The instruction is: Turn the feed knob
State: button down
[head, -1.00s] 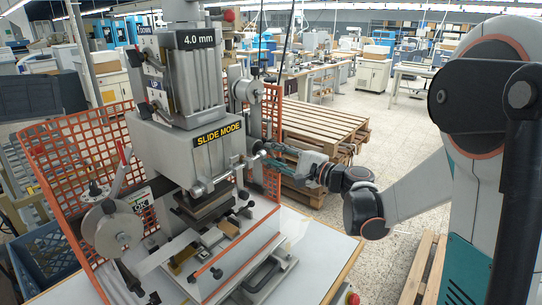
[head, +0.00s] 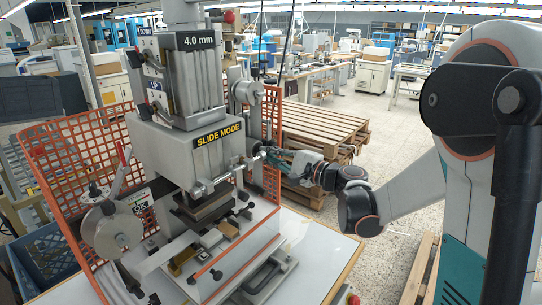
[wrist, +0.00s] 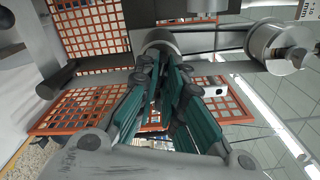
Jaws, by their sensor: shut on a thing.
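The stamping press (head: 195,150) stands left of centre in the head view, with a "SLIDE MODE" label on its front. The feed knob (wrist: 158,42) is a round grey metal knob at the top of the wrist view. It also shows small at the press's right side in the head view (head: 257,147). My gripper (head: 270,154) reaches in from the right. Its green-padded fingers (wrist: 160,68) are shut on the knob, and the fingertips partly cover it.
An orange mesh guard (head: 75,160) stands behind and left of the press. A bar and another round metal part (wrist: 280,46) lie close beside the fingers. A wooden pallet stack (head: 325,130) stands behind my gripper. The white table's right front is mostly clear.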

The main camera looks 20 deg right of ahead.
jog(key=shift+f+n+b, duration=0.1)
jog(key=shift+n+b, duration=0.95)
jog(key=shift+n, duration=5.75)
jog(key=c, duration=1.7)
grip_release()
